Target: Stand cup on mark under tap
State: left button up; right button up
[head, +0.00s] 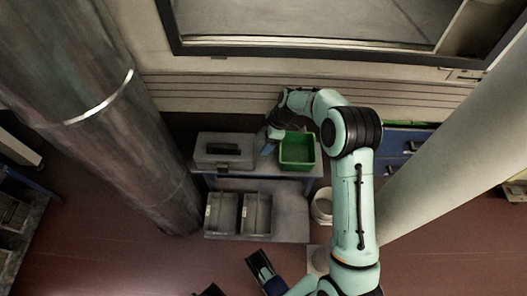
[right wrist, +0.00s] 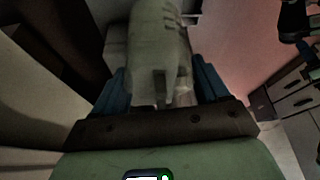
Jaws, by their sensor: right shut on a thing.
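My right gripper (head: 268,148) is at the far end of my right arm, just left of the green bin, in the head view. In the right wrist view its blue fingers (right wrist: 160,88) close on both sides of a pale, rounded body, which seems to be the cup (right wrist: 152,45). I cannot make out its rim or whether it touches a surface. What looks like my left gripper (head: 262,268) is a dark shape at the bottom of the head view; its fingers are unclear. I cannot make out the tap or the mark.
A green bin (head: 297,164) and a grey case (head: 212,161) stand on the bench. Two grey trays (head: 239,215) sit on the lower shelf. A white bucket (head: 321,207) stands right of the bench. A large metal column (head: 120,110) is at left, a pale one (head: 455,130) at right.

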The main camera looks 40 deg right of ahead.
notch_tip(320, 180, down, 6)
jog(key=shift+f+b, duration=0.1)
jog(key=shift+b, duration=0.35)
pick_arm(q)
jog(key=shift+w+a+f+t, duration=0.3)
jog(key=shift+w+a+f, duration=0.1)
jog(key=shift+w+f, duration=0.35)
pick_arm(e)
jog(key=shift+f, duration=0.2)
pick_arm(q)
jog(key=shift+w, duration=0.15)
pick_arm(e)
jog(key=shift+f, duration=0.1)
jog(key=o, duration=1.3)
pick_arm(q)
jog(key=shift+r, duration=0.1)
